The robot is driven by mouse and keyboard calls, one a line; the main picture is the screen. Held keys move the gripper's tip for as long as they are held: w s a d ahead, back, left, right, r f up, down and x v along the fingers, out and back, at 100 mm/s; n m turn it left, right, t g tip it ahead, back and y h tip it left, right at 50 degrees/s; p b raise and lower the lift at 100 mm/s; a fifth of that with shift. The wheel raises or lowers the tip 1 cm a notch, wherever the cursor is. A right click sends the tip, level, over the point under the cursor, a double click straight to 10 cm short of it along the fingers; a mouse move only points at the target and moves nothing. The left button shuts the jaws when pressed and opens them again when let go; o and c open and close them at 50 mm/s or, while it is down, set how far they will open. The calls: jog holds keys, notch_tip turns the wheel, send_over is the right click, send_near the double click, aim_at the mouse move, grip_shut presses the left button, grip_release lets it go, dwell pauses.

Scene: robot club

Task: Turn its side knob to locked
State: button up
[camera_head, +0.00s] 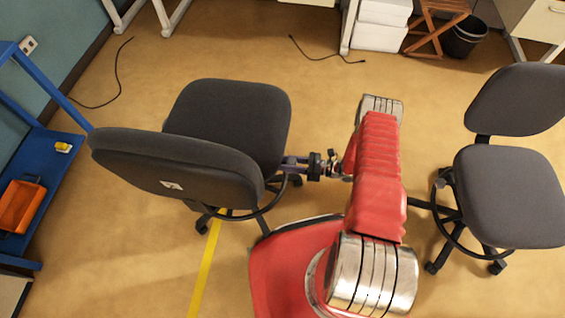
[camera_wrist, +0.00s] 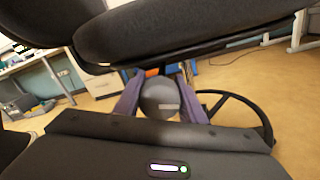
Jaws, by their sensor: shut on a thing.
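A dark grey office chair (camera_head: 228,118) stands left of my arm, its backrest toward the camera and a small white label on the backrest. Its side knob (camera_wrist: 159,95) is a round grey cap with a pale mark on its face, just under the seat edge in the wrist view. My gripper (camera_wrist: 160,88) has its purple fingers on both sides of the knob and is shut on it. In the head view my gripper (camera_head: 290,164) reaches in from the right beneath the seat. The knob is hidden there.
A second grey chair (camera_head: 510,195) stands right of my arm. A blue shelf unit (camera_head: 45,150) with an orange bin (camera_head: 20,205) is at the left. A yellow floor line (camera_head: 206,265) runs below the chair. Cables lie on the open floor behind.

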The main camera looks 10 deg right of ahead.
jog(key=shift+m, duration=0.9)
jog(key=o, duration=1)
jog(key=v, duration=1.4)
jog(key=shift+a, duration=0.1)
